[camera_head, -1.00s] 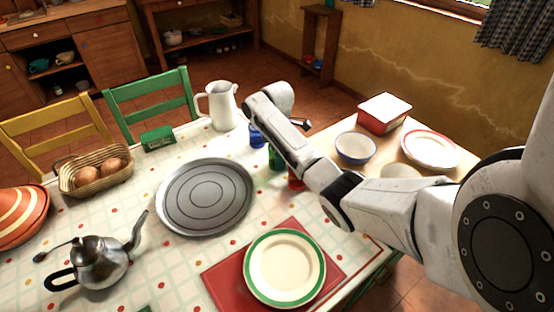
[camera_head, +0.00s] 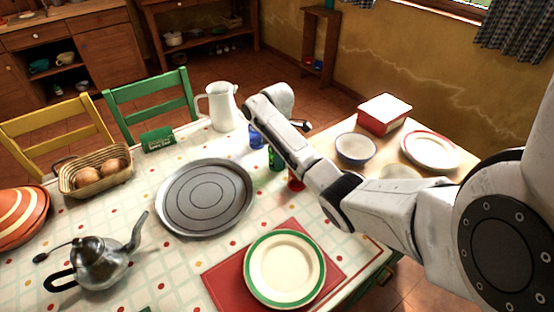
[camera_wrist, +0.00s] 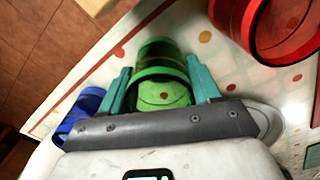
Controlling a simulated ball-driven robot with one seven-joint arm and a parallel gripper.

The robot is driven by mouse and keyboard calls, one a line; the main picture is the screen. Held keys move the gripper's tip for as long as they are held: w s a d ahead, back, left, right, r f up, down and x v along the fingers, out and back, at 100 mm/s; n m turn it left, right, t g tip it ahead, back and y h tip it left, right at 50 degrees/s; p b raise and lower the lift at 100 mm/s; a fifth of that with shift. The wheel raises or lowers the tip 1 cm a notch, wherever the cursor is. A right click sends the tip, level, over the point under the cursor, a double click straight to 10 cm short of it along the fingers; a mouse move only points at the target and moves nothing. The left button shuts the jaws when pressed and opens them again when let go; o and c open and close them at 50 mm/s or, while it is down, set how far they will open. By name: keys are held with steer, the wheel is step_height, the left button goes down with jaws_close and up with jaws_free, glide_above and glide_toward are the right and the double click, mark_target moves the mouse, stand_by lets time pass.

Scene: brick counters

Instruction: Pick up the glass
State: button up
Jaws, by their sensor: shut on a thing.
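A green see-through glass (camera_wrist: 162,78) is between the teal fingers of my gripper (camera_wrist: 158,70) in the wrist view, and the fingers are shut on its sides. In the head view the green glass (camera_head: 275,160) is partly hidden by my arm, and my fingers cannot be made out there. A blue glass (camera_wrist: 80,112) is to its left in the wrist view and a red glass (camera_wrist: 284,25) to its right. In the head view the blue glass (camera_head: 257,139) is behind the green one and the red glass (camera_head: 296,184) in front. I cannot tell whether the green glass is lifted.
A white jug (camera_head: 222,108) stands beyond the glasses. A round grey tray (camera_head: 206,197) and a green-rimmed plate (camera_head: 285,268) are nearby on the table. A blue-rimmed bowl (camera_head: 355,149), a red-and-white box (camera_head: 384,114) and a red-rimmed plate (camera_head: 431,149) are on the right.

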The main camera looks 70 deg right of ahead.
steer(key=shift+r, duration=0.1)
steer(key=shift+r, duration=0.5)
step_height(320, 180, up, 2)
steer(key=shift+r, duration=0.2)
steer(key=s+a+r+p, duration=0.3)
steer(key=s+r+p, duration=0.6)
steer(key=s+p, duration=0.3)
steer(key=shift+s+a+r, duration=0.25)
steer(key=shift+s+a, duration=0.15)
steer(key=shift+s, duration=0.35)
